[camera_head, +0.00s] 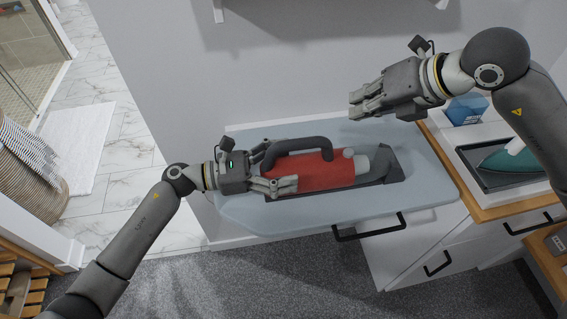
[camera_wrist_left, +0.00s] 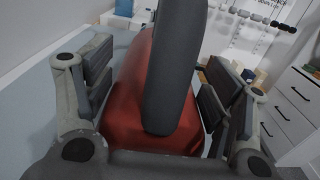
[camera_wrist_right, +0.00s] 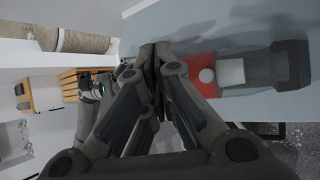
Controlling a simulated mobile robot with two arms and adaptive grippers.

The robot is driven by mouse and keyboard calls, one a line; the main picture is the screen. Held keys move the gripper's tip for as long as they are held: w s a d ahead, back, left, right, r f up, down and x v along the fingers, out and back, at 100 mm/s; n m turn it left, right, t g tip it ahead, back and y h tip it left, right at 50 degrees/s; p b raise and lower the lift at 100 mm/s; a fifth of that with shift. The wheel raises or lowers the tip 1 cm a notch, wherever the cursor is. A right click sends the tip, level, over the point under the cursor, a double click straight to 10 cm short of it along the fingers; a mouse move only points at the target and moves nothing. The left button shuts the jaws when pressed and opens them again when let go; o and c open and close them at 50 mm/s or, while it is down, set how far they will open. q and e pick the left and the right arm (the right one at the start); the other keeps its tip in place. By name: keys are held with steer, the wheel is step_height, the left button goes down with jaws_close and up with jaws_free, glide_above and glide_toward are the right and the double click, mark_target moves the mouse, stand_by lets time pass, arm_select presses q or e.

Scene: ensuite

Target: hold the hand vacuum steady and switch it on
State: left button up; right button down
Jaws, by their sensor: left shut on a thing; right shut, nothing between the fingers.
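The hand vacuum (camera_head: 326,172) has a red body, a dark curved handle and a dark grey nozzle pointing right. It lies on the light blue ironing-board-like top (camera_head: 255,216). My left gripper (camera_head: 290,185) is shut on the red body at its left end; in the left wrist view its fingers (camera_wrist_left: 158,95) flank the red body below the handle. A round light button (camera_head: 348,153) sits on top near the nozzle, and also shows in the right wrist view (camera_wrist_right: 207,75). My right gripper (camera_head: 356,104) is shut and empty, above and behind the vacuum, apart from it.
A teal iron (camera_head: 512,160) rests in a dark tray on the wooden-edged counter at right. A blue box (camera_head: 466,110) stands behind it. White drawers with dark handles (camera_head: 438,263) are below. A woven basket (camera_head: 30,170) stands far left. The wall is close behind the board.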

mark_target(351, 149)
steer(key=shift+m+t+y, duration=0.3)
steer(key=shift+w+d+f, duration=0.15)
steer(key=shift+f, duration=1.95)
steer(key=shift+w+d+f, duration=0.1)
steer(key=shift+w+f, duration=0.05)
steer(key=shift+f, duration=1.9)
steer(key=shift+f, duration=0.15)
steer(key=shift+f, duration=0.3)
steer(key=shift+f, duration=0.5)
steer(key=shift+r, duration=0.95)
